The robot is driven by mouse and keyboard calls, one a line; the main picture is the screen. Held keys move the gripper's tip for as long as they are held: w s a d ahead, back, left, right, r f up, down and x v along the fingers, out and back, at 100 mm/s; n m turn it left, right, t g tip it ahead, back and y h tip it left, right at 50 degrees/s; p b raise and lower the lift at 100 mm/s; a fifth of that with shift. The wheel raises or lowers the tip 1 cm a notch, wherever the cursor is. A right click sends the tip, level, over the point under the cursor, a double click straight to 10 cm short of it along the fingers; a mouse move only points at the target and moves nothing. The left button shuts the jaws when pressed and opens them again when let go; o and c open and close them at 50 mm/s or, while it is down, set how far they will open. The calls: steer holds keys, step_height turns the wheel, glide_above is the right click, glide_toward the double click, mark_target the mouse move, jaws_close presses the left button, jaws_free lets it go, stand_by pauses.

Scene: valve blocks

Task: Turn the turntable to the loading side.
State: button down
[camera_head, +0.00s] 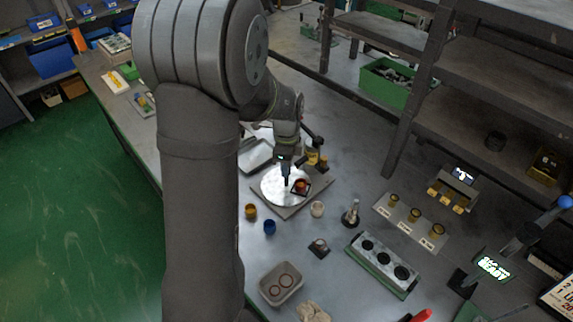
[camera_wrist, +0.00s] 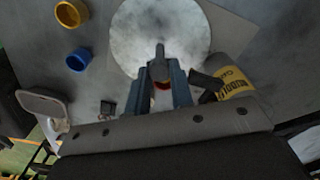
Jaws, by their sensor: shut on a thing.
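The turntable (camera_head: 270,192) is a pale round disc on a square grey base plate on the bench. It also shows in the wrist view (camera_wrist: 200,35). A small dark square holder with an orange-red round part (camera_head: 301,186) sits at the disc's right side. My gripper (camera_head: 286,183) points down over the disc. In the wrist view my gripper (camera_wrist: 160,72) has its fingers closed around a grey upright post (camera_wrist: 160,52) at the disc. A bit of red shows between the fingers. The post's foot is hidden.
A yellow-labelled container (camera_wrist: 238,85) is close beside my gripper. A grey bin (camera_head: 281,284) and a block with dark holes (camera_head: 384,264) stand farther off.

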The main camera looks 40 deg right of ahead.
steer(key=shift+m, duration=2.9)
steer(key=shift+r+m, duration=0.1)
steer(key=shift+m, duration=2.8)
steer(key=c, duration=1.3)
jaws_free()
steer(key=shift+o, duration=0.2)
step_height(320, 180, up, 17)
steer(key=shift+r, duration=0.15)
